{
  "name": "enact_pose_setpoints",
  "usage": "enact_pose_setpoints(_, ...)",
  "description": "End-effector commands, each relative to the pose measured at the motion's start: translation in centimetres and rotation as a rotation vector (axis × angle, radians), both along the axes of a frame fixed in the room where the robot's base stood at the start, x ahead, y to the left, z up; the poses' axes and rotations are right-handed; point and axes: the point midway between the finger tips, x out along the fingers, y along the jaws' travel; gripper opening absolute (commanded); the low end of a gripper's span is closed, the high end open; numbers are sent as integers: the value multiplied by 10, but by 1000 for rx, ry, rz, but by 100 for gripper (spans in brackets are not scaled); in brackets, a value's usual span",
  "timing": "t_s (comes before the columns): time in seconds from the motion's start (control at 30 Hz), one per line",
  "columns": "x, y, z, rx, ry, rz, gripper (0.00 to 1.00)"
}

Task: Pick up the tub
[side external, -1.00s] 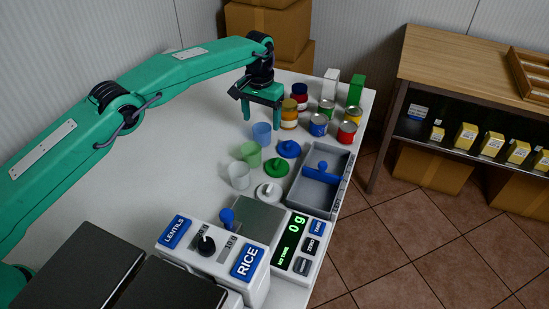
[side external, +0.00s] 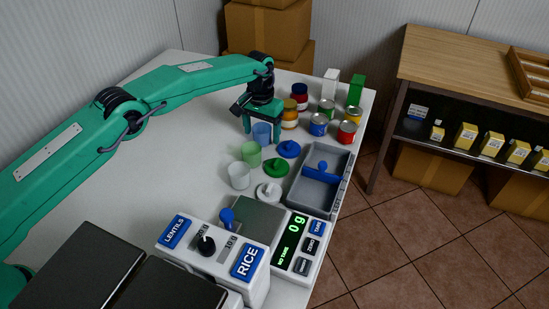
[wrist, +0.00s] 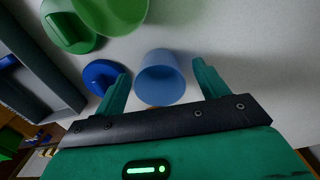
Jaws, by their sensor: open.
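Three tubs stand in a row on the white counter: a translucent blue tub (side external: 262,136), a green tub (side external: 251,153) and a whitish clear tub (side external: 239,176). My gripper (side external: 262,129) is open and low at the blue tub. In the wrist view the blue tub (wrist: 161,82) is between the two spread fingers of my gripper (wrist: 160,74), with gaps on both sides. The green tub (wrist: 112,12) shows at the top of that view. The blue tub is empty as far as I see.
Lids lie right of the tubs: blue (side external: 288,149), green (side external: 277,168) and white (side external: 270,193). Jars and cans (side external: 318,125) stand behind. A grey tray (side external: 308,192) is at the right edge, a scale (side external: 295,245) in front. The counter left is clear.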

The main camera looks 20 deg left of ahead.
Motion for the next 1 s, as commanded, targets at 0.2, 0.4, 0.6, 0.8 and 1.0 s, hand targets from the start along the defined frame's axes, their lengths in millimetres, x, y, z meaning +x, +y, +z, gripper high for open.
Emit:
enact_pose_setpoints(0.2,0,0,0,0,0,0,34)
enact_pose_setpoints(0.4,0,0,0,0,-1,0,25)
enact_pose_setpoints(0.6,0,0,2,0,-1,0,25)
enact_pose_setpoints(0.8,1,0,12,-1,-3,0,25)
enact_pose_setpoints(1.0,1,0,29,0,-2,0,25)
